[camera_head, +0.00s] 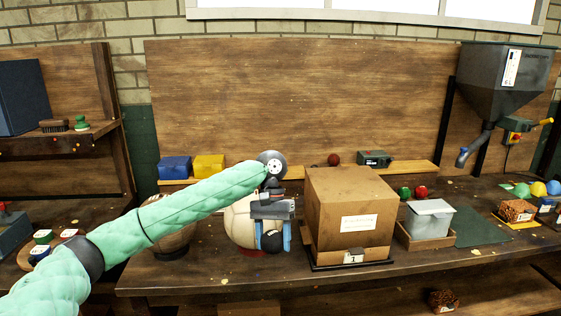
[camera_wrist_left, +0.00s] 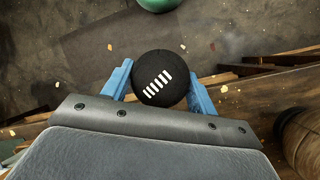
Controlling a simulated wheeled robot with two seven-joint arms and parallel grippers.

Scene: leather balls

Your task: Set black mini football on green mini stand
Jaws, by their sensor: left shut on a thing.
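A black ball with white lace marks (camera_wrist_left: 158,78) sits between the blue fingers of my left gripper (camera_wrist_left: 160,90) in the left wrist view. In the head view my left gripper (camera_head: 272,238) is shut on the black ball (camera_head: 272,243), held in front of a cream rounded object near the bench's front edge. A small green-and-white piece (camera_head: 43,237), possibly the green mini stand, rests on the left bench, well left of the gripper. My right gripper is not in view.
A cardboard box (camera_head: 345,210) stands just right of my left gripper. A grey bin (camera_head: 430,220) is farther right. A green rounded thing (camera_wrist_left: 158,4) shows at the wrist view's top edge.

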